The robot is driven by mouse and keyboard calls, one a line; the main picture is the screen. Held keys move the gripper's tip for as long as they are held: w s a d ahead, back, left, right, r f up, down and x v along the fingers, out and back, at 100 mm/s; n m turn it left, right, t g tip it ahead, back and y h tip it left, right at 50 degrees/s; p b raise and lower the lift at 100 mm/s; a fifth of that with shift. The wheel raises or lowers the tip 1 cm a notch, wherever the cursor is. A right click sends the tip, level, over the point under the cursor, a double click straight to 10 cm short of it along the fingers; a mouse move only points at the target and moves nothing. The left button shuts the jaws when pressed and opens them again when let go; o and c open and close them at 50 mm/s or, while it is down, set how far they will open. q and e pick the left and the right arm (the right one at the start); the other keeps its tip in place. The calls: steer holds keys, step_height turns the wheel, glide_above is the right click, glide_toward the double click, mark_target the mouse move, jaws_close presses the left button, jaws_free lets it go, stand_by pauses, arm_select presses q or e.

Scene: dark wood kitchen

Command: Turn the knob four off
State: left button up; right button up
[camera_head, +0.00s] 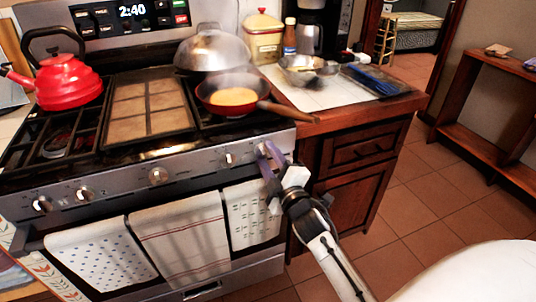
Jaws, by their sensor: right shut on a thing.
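The stove's front panel (120,190) carries a row of round metal knobs. From the left they include one knob (42,204), a second (85,193), a larger middle one (158,175) and one right of the middle (229,158). My right gripper (266,158), with purple fingers, is at the right end of the panel, shut on the rightmost knob. The fingers hide most of that knob, so its angle cannot be told. My left gripper is not in view.
A red frying pan (222,106) with yellow food and faint steam sits on the right burner, its handle over the counter edge. A red kettle (68,88) stands at left. Towels (180,240) hang on the oven handle below the knobs. Floor is clear at right.

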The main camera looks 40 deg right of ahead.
steer(key=shift+m+p, duration=0.3)
steer(key=shift+m, duration=0.6)
steer(key=shift+m+p, duration=0.3)
steer(key=shift+m, duration=0.5)
steer(key=shift+f+m, duration=0.1)
steer(key=shift+m, duration=0.4)
steer(key=o, duration=1)
steer(key=shift+o, duration=0.2)
